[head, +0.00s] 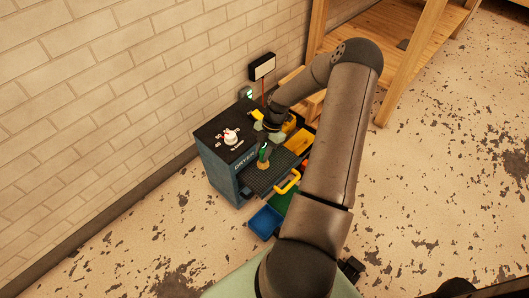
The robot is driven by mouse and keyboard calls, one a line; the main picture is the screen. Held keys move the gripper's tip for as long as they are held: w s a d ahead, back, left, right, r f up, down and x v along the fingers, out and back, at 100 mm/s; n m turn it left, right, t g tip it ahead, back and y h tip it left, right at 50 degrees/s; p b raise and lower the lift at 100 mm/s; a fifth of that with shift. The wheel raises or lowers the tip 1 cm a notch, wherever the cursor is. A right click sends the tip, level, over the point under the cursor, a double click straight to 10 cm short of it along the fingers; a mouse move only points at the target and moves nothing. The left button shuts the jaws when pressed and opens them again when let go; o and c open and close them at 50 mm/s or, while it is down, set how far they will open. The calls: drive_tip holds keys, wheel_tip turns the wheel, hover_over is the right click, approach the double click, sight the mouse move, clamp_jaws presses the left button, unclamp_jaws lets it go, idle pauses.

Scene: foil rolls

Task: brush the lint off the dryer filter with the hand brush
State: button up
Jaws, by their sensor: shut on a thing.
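The dryer (224,178) is a dark blue-grey cabinet against the brick wall. Its dark filter (258,181) extends from the front like a shelf, with a yellow handle (288,182) at its outer end. A green upright thing, seemingly the hand brush (264,151), stands over the filter. My gripper (268,136) is above it, pointing down and shut on what appears to be its handle. The fingers are small and partly hidden by my wrist. I cannot tell whether the bristles touch the mesh. Lint is too small to make out.
A white and red item (230,137) sits on the dryer top. Yellow bins (299,143) stand behind the filter, partly behind my arm. A blue bin (264,222) is below it. A wooden shelf frame (408,62) stands at the back right. The floor at left is clear.

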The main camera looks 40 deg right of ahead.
drive_tip(key=shift+r+p, duration=0.7)
drive_tip(key=shift+r, duration=0.65)
